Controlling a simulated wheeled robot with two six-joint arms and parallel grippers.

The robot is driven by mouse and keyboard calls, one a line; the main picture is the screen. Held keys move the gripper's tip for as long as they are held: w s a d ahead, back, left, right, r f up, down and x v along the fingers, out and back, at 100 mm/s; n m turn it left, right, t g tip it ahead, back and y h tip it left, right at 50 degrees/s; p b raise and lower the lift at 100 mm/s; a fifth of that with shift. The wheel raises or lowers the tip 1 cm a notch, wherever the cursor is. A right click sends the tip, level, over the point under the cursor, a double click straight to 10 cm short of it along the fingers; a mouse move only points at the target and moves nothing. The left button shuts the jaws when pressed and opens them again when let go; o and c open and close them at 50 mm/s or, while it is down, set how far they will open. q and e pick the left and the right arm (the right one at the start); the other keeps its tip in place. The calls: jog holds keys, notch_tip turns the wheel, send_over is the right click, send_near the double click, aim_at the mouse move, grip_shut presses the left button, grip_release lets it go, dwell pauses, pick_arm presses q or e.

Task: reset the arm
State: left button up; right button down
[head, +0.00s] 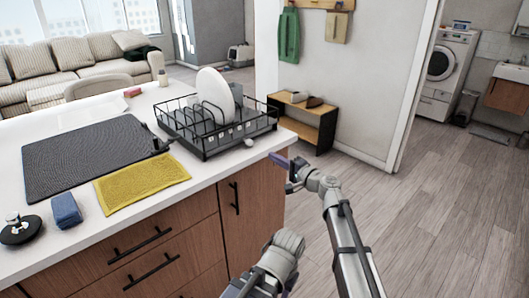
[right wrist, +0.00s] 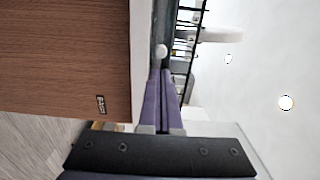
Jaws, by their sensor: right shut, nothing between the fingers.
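My right gripper (head: 277,158) is beside the right end of the island counter, close to the corner of the white top. Its purple fingers also show in the right wrist view (right wrist: 160,100), pressed together with nothing between them. In the right wrist view the picture is turned sideways, with the counter's wood side to the left of the fingers. No gripper of my left arm can be made out in the head view.
The black dish rack (head: 205,148) with a white plate (head: 214,98) stands on the counter (head: 190,206) near my right gripper. A dark mat (head: 85,155), yellow cloth (head: 140,184) and blue sponge (head: 66,209) lie farther left. A low shelf (head: 322,125) stands against the wall. The floor at right is clear.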

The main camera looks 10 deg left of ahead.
jog(key=s+d+f+n+g+h, duration=0.6)
jog(key=s+d+f, duration=0.6)
jog(key=s+f, duration=0.4)
jog(key=s+d+f+n+g+h, duration=0.1)
jog(key=s+d+f+g+h, duration=0.2)
jog(key=s+d, duration=0.45)
jog(key=s+d+f+g+h, duration=0.1)
jog(key=s+d+f+h, duration=0.2)
jog(key=s+d+h, duration=0.45)
jog(key=s+a+n, duration=0.4)
jog(key=a, duration=0.5)
notch_tip(320, 180, up, 17)
jog(key=p, duration=1.7)
jog(key=shift+d+r+g+y, duration=0.15)
jog(key=shift+g+y, duration=0.2)
jog(key=shift+g, duration=0.05)
